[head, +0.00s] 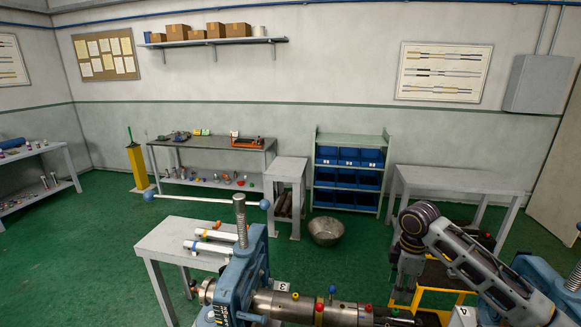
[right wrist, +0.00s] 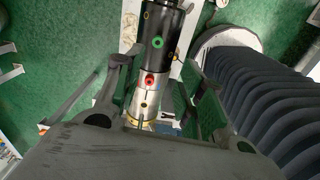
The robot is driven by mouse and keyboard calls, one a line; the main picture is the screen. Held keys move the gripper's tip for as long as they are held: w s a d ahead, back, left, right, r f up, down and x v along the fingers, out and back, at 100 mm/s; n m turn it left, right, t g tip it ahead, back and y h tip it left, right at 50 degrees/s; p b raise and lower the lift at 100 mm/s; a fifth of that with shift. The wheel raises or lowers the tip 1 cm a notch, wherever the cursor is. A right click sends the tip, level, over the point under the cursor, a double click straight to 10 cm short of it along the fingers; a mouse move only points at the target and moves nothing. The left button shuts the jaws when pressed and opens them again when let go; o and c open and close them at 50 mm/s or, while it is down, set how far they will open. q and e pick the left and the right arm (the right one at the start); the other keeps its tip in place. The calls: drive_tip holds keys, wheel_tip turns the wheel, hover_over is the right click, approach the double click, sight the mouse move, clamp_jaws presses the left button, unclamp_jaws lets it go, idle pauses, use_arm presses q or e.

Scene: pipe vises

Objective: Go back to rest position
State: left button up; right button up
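My right gripper (head: 402,293) hangs at the right of the head view, near the right end of a silver pipe (head: 290,303) with coloured knobs. The pipe runs through a blue vise (head: 244,272) in the foreground. In the right wrist view the fingers of my right gripper (right wrist: 160,80) are spread apart. A pipe (right wrist: 153,70) with a black section, a silver section and green and red knobs shows between them, with gaps on both sides. I cannot tell how far below the fingertips it lies. My left gripper is not in view.
A small grey table (head: 160,243) with white tubes stands left of the vise. A metal bowl (head: 326,231) sits on the green floor. Behind are a workbench (head: 215,144), a rack of blue bins (head: 348,178) and an empty grey table (head: 452,180). Open floor lies at the left.

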drive_tip(key=s+a+f+m+t+y, duration=0.25)
drive_tip(key=s+a+f+m, duration=0.35)
drive_tip(key=s+a+f, duration=0.8)
drive_tip(key=shift+s+d+m+t+h, duration=0.55)
drive_tip(key=shift+s+d+m+h, duration=0.85)
drive_tip(key=shift+s+m, duration=2.4)
drive_tip(key=s+f+n+g+b, duration=0.1)
drive_tip(key=s+f+b, duration=0.15)
drive_tip(key=f, duration=3.15)
drive_tip(key=s+d+f, duration=0.2)
drive_tip(key=s+f, duration=0.9)
drive_tip(key=s+d+f+g+b, duration=0.1)
drive_tip(key=s+d+f, duration=0.1)
drive_tip(key=s+f, duration=0.9)
drive_tip(key=shift+s+d+f+g+b, duration=0.2)
drive_tip(key=shift+s+d+g+b, duration=0.1)
drive_tip(key=shift+s, duration=0.35)
drive_tip(key=shift+a, duration=0.15)
